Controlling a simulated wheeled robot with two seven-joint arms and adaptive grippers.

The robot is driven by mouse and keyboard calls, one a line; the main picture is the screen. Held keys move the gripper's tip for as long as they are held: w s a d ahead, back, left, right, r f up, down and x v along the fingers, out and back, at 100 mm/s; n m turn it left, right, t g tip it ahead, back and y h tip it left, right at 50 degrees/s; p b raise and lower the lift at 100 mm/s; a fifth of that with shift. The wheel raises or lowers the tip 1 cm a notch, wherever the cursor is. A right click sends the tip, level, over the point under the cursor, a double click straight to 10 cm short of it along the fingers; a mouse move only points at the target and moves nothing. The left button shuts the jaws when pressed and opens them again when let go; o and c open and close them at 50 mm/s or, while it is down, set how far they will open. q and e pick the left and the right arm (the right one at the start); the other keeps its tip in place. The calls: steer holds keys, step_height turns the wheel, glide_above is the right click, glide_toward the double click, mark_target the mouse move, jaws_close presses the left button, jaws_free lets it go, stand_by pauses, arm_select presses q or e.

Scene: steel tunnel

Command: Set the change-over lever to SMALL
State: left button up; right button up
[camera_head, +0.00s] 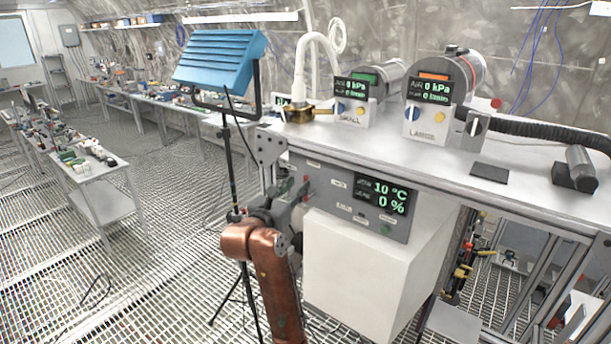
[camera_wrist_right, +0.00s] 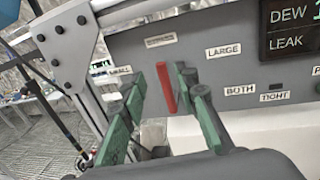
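The change-over lever is a red bar (camera_wrist_right: 165,89) on the grey panel (camera_wrist_right: 205,28), nearly upright with its top leaning slightly left. The SMALL label (camera_wrist_right: 120,70) is left of it, LARGE (camera_wrist_right: 223,50) is right, and BOTH (camera_wrist_right: 240,90) is lower right. In the head view the lever (camera_head: 306,183) is a small red strip beside my gripper. My right gripper (camera_head: 293,190) is at the panel's left end. Its green fingers (camera_wrist_right: 158,82) are apart, with the lever showing between them. I cannot tell whether either finger touches it. My left gripper is out of view.
A metal bracket (camera_wrist_right: 75,45) stands close left of the gripper. A display (camera_head: 382,194) is on the panel's right. A white box (camera_head: 355,270) is below the panel. A blue lamp (camera_head: 217,60) on a tripod stands left of the bench (camera_head: 440,165).

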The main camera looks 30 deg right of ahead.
mark_target(305, 178)
steer(key=p+x, duration=0.1)
steer(key=x, duration=0.4)
steer(key=shift+d+p, duration=0.25)
steer(key=shift+p, duration=0.05)
steer(key=shift+w+d, duration=0.3)
jaws_close()
